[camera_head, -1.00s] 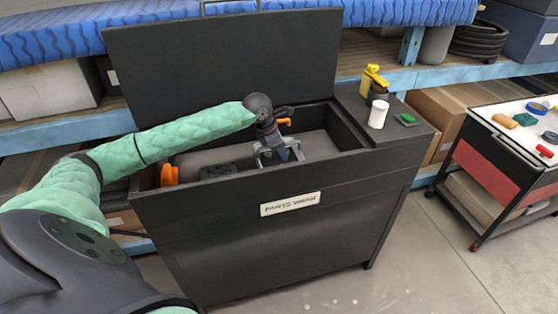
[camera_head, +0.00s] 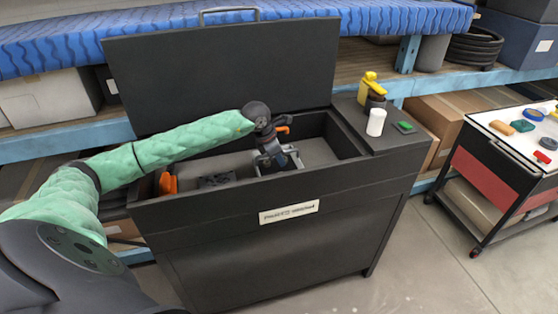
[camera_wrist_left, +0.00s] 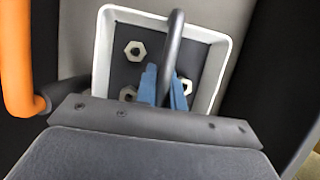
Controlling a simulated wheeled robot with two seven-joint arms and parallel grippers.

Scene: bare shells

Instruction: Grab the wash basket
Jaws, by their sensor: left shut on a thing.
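The wash basket (camera_wrist_left: 222,60) is a light, square-rimmed tray with a dark floor and several hex nuts in it, seen in the left wrist view. A dark bar handle (camera_wrist_left: 176,50) rises over its middle. My left gripper (camera_wrist_left: 165,85) has its blue fingers shut on this handle. In the head view my left gripper (camera_head: 280,160) reaches down into the open black parts washer (camera_head: 220,225), near its front wall. The basket's rim (camera_head: 297,171) shows only partly around the gripper there. My right gripper is in neither view.
The washer's lid (camera_head: 225,75) stands open behind the tub. An orange handle (camera_head: 168,183) is at the tub's left. A white cup (camera_head: 376,122), a yellow-topped item (camera_head: 370,88) and a green button (camera_head: 404,126) sit on the right ledge. A cart (camera_head: 495,170) stands at right.

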